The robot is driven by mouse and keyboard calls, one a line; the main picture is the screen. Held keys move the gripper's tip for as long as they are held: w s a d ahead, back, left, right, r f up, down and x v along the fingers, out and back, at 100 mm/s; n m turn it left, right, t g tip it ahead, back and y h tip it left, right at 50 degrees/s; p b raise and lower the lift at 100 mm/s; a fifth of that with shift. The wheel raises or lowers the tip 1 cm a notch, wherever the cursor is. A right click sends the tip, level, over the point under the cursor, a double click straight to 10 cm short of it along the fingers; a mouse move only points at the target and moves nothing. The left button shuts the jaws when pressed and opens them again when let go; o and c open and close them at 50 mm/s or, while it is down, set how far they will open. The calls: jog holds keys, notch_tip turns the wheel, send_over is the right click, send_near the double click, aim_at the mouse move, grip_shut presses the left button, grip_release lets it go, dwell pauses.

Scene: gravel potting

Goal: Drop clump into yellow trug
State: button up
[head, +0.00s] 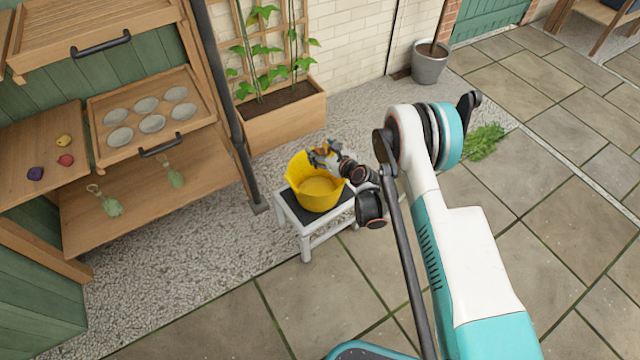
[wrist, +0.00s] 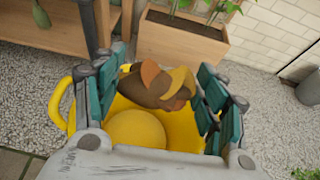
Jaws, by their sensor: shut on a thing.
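The yellow trug (head: 318,193) stands on a low stool and looks empty inside. My gripper (head: 325,155) is over the trug's back rim in the head view. In the wrist view my gripper (wrist: 165,90) is shut on the clump (wrist: 160,85), a brown mass with orange and yellow leaf-like pieces. The clump is held between the two teal-padded fingers, with the trug's yellow bowl (wrist: 138,128) below and behind it. Whether the clump touches the trug's rim I cannot tell.
The white stool (head: 307,240) with a dark top stands on gravel and paving. A wooden planter (head: 285,125) with climbing plants is behind it. A potting bench (head: 140,205) is at left, and a grey pot (head: 430,65) at back. Green foliage (head: 485,142) lies on the paving at right.

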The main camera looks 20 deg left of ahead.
jog(key=shift+f, duration=0.25)
jog(key=o, duration=1.1)
notch_tip(320, 180, up, 10)
jog(key=shift+f, duration=0.1)
